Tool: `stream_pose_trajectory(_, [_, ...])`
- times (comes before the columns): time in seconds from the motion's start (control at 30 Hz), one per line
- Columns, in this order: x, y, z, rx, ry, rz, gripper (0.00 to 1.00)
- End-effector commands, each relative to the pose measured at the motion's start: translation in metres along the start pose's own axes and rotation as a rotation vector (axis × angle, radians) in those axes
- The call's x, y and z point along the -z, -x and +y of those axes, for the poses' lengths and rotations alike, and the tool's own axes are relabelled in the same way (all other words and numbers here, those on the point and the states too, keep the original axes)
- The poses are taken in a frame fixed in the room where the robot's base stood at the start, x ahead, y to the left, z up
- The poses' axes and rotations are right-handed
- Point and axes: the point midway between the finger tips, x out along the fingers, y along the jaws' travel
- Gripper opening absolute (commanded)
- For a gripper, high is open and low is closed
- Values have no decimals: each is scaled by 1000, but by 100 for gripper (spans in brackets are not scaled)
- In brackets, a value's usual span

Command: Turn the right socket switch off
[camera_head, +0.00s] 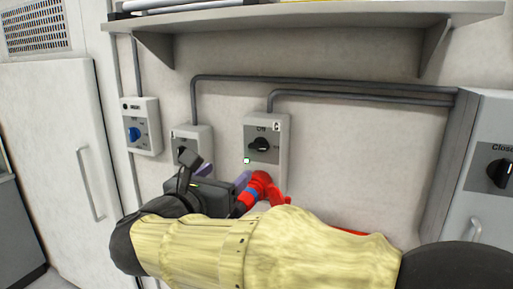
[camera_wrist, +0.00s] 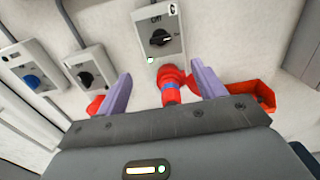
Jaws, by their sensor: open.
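The right socket switch (camera_head: 260,145) is a grey wall box with a black rotary knob. It also shows at the top of the wrist view (camera_wrist: 159,38), where the label above the knob seems to read "Off". The knob's handle looks roughly sideways, pointing right. A red plug (camera_head: 259,186) with a blue band sits at the box's lower end; it also shows in the wrist view (camera_wrist: 170,82). My gripper (camera_wrist: 162,68) is open, its purple fingers on either side of the plug and below the knob, apart from the knob. My arm hides part of the area below.
A left socket box (camera_head: 191,146) with a black knob is beside it, partly hidden by my gripper. Farther left is a box with a blue knob (camera_head: 134,133). A shelf (camera_head: 300,18) and grey conduits run above. A grey cabinet (camera_head: 487,145) stands at right.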

Motion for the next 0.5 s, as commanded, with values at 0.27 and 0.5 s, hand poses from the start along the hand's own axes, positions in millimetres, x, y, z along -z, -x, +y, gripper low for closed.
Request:
stream_pose_trajectory(0.27, [-2,-36,0,3,3,0,69])
stream_pose_trajectory(0.5, [-2,-79,0,3,3,0,69])
